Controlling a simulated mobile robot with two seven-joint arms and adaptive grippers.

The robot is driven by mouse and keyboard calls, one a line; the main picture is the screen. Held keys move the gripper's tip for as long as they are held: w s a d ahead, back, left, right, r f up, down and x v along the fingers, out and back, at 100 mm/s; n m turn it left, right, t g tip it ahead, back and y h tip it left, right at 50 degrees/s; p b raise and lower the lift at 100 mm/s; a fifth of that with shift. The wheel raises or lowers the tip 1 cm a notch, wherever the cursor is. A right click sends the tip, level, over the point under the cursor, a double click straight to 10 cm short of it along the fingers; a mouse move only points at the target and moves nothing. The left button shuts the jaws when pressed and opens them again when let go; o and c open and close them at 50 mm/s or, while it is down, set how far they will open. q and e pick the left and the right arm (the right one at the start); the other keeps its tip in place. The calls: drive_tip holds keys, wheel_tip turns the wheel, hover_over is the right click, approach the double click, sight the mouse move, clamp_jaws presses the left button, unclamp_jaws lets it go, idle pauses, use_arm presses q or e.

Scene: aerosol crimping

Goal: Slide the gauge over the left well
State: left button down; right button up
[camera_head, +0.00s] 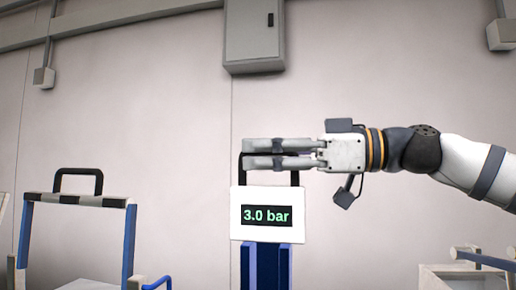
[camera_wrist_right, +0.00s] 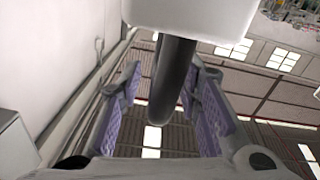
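The gauge (camera_head: 267,229) is a white box with a green "3.0 bar" reading, upright in front of or on a blue column. Its black handle (camera_head: 295,178) rises from the top. My right gripper (camera_head: 246,154) reaches in from the right, its fingers level along the handle's top bar. In the wrist view the handle (camera_wrist_right: 172,80) hangs from the white gauge (camera_wrist_right: 190,14) between the two purple-padded fingers, with gaps visible on both sides. I cannot make out the left well in these frames. My left gripper is out of view.
At the left stands a blue-legged frame (camera_head: 130,240) with a striped top bar and black handle (camera_head: 78,172). A pale bin with blue rails (camera_head: 485,260) is at the lower right. A grey wall box (camera_head: 254,35) hangs above. The wall area between is clear.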

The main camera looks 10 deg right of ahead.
drive_tip(key=shift+w+a, duration=0.25)
drive_tip(key=shift+a, duration=0.25)
clamp_jaws()
drive_tip(key=x, duration=1)
drive_tip(key=shift+a+b, duration=0.2)
drive_tip(key=shift+b, duration=0.1)
drive_tip(key=shift+w+r, duration=0.1)
drive_tip(key=shift+r, duration=0.05)
